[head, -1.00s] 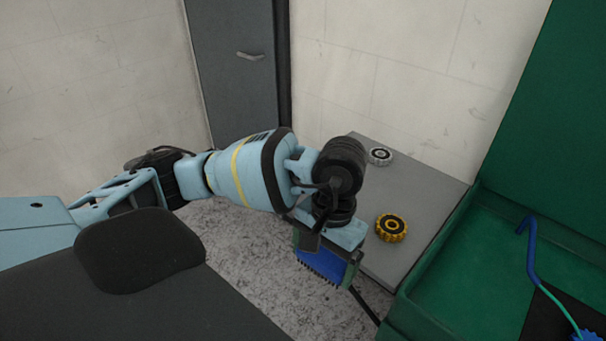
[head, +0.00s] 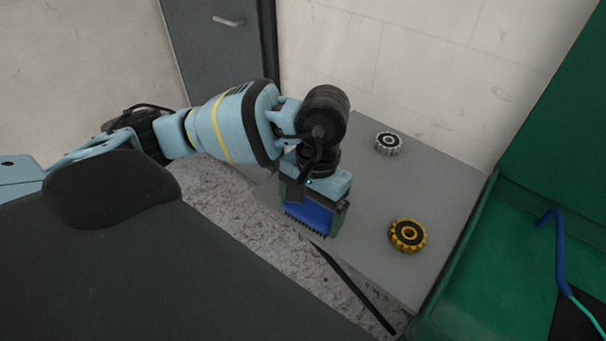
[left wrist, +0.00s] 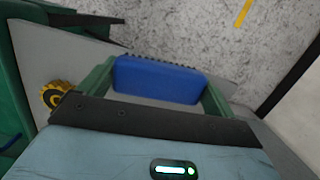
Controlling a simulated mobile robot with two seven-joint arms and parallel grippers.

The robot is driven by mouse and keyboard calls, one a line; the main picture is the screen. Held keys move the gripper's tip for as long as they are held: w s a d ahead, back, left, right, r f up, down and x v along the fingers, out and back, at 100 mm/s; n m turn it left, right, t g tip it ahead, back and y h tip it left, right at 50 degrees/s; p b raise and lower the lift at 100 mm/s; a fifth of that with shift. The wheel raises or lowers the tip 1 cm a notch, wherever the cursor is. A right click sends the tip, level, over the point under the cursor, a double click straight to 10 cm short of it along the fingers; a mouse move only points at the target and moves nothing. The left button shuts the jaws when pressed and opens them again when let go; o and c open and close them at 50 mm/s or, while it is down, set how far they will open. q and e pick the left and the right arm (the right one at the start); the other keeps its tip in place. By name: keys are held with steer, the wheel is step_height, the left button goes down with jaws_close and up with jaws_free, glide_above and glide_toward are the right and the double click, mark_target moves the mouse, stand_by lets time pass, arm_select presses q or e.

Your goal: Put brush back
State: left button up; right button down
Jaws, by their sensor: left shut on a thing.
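The brush (head: 309,215) has a blue body with a row of black bristles. My left gripper (head: 315,208) is shut on it and holds it at the near left part of a grey table top. In the left wrist view, the blue brush (left wrist: 160,80) sits between the two green fingers, bristles on its far side. I cannot tell whether it touches the table. My right gripper is not in view.
The grey table (head: 345,150) bears a yellow-and-black knobbed wheel (head: 408,236) and a grey one (head: 388,143). A green box (head: 475,270) stands at the right, with a blue bent rod (head: 560,255) inside. A thin black bar (head: 350,287) runs below the table's near edge.

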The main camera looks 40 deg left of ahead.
arm_select(q)
steer(key=shift+s+d+n, duration=0.2)
steer(key=shift+n, duration=0.8)
steer(key=n, duration=0.1)
steer(key=n+b, duration=0.1)
steer(key=n, duration=0.1)
steer(key=shift+s+d+f+h, duration=0.1)
steer(key=shift+s+d+h, duration=0.1)
steer(key=shift+h, duration=0.2)
steer(key=n, duration=0.5)
steer(key=shift+s+d+n+t+h+b, duration=0.15)
steer(key=shift+s+n+t+h+b, duration=0.15)
steer(key=shift+n+t+b, duration=0.1)
steer(key=n, duration=0.5)
steer(key=shift+s+d+t+b, duration=0.1)
steer(key=shift+s+t+b, duration=0.1)
steer(key=shift+t+b, duration=0.15)
steer(key=n, duration=0.4)
steer(key=n+t, duration=0.1)
steer(key=shift+s+r+n, duration=0.25)
steer(key=shift+r+n, duration=0.05)
steer(key=shift+n, duration=0.1)
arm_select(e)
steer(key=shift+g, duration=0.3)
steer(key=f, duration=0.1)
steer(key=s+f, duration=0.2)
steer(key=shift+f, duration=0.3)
